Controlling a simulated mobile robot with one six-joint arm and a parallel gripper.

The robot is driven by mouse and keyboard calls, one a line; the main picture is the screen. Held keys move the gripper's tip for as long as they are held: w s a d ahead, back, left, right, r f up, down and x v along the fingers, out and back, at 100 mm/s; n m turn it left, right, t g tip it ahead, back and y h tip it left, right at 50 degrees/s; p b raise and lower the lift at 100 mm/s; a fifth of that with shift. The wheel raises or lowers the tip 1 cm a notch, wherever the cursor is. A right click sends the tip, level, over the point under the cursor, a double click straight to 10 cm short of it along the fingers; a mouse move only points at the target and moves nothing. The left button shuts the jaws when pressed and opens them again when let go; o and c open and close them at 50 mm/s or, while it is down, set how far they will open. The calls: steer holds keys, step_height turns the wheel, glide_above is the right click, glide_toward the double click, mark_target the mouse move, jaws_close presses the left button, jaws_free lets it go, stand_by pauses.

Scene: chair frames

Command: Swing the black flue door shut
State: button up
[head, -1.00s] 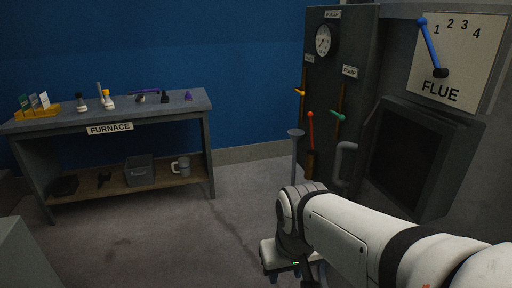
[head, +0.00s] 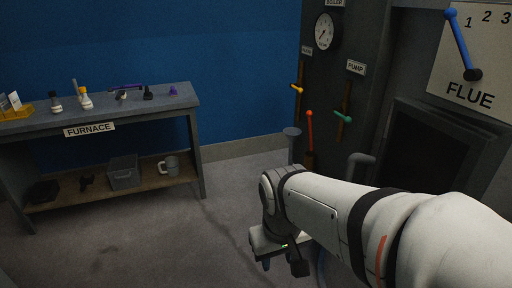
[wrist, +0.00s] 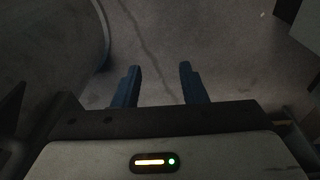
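The black flue door (head: 425,150) is a dark panel in a raised grey frame at the right, below the FLUE sign (head: 472,70). My arm hides its lower part, and I cannot tell how far it stands open. A grey curved handle (head: 360,160) shows at its left, partly behind my arm. My gripper (head: 283,264) points down over the floor, left of the door and apart from it. In the wrist view my gripper (wrist: 160,82) has its two blue fingers apart, with only floor between them.
A blue lever (head: 461,42) is on the sign. Yellow, red and green levers (head: 310,130) and a gauge (head: 325,31) are on the dark panel. A post with a flat top (head: 292,140) stands before it. The furnace bench (head: 150,108) is at left; the floor between is clear.

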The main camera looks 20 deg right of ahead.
steer(key=w+d+r+n+g+h+p, duration=0.7)
steer(key=w+d+n+h+p, duration=0.5)
steer(key=h+p, duration=0.4)
steer(key=shift+w+r+n+h+p, duration=0.3)
steer(key=shift+w+r+n+p, duration=0.15)
steer(key=shift+r+n+p, duration=0.5)
steer(key=shift+s+d, duration=0.1)
steer(key=shift+d, duration=0.1)
